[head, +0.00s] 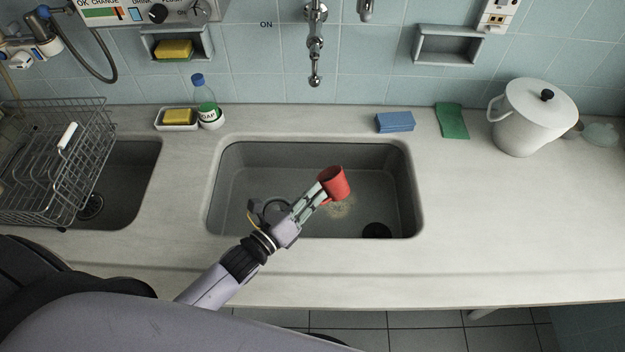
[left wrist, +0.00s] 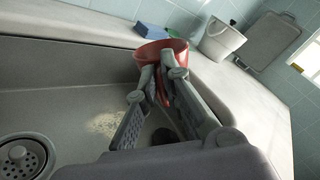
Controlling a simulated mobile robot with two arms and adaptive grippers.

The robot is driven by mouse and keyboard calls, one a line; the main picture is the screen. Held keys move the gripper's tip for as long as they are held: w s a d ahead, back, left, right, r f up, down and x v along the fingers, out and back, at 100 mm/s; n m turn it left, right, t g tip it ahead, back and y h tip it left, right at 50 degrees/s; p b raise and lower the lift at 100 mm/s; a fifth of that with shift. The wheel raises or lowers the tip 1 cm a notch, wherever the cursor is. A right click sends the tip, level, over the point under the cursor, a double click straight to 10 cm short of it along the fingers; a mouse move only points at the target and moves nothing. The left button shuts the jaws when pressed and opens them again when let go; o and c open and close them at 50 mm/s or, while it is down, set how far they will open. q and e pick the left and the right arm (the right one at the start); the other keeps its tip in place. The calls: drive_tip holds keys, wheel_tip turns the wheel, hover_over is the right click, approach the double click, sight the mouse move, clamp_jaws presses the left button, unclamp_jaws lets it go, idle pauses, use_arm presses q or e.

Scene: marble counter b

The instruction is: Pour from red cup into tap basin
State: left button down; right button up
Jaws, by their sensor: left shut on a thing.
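A red cup (head: 333,182) is in my left gripper (head: 322,190), over the middle-right part of the sink basin (head: 270,165). The gripper is shut on the cup. In the head view the cup leans, its mouth toward the upper right. In the left wrist view the red cup (left wrist: 165,52) shows between the fingers (left wrist: 163,82). A pale brownish patch (head: 343,208) lies on the basin floor below it, also seen in the left wrist view (left wrist: 105,124). The tap (head: 315,45) is on the wall behind the basin. What the cup holds is not visible. My right gripper is not in view.
A soap bottle (head: 206,98) and a dish with a yellow sponge (head: 177,117) stand behind the basin at left. A blue block (head: 395,122), a green cloth (head: 452,121) and a white pot (head: 530,115) are at right. A wire rack (head: 50,170) stands left.

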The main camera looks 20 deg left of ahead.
use_arm(q)
drive_tip(key=shift+w+a+f+n+b, duration=0.1)
drive_tip(key=shift+a+f+n+b, duration=0.15)
drive_tip(key=shift+n, duration=0.25)
drive_tip(key=shift+a+r+n, duration=0.1)
drive_tip(key=shift+r+n, duration=0.1)
drive_tip(key=shift+n, duration=0.7)
idle(0.4)
drive_tip(key=shift+w+a+r+n+b, duration=0.15)
drive_tip(key=shift+n+b, duration=0.2)
drive_tip(key=shift+n, duration=0.45)
idle(0.5)
drive_tip(key=shift+w+a+f+n+b, duration=0.15)
drive_tip(key=shift+f+n+b, duration=0.55)
drive_tip(key=shift+b, duration=0.4)
drive_tip(key=shift+w+a+r+n+b, duration=0.15)
drive_tip(key=shift+a+n+b, duration=0.25)
drive_tip(key=shift+n+b, duration=0.1)
drive_tip(key=shift+w+a+r+n+b, duration=0.1)
drive_tip(key=shift+a+n+b, duration=0.25)
drive_tip(key=shift+n, duration=0.15)
idle(0.6)
idle(0.4)
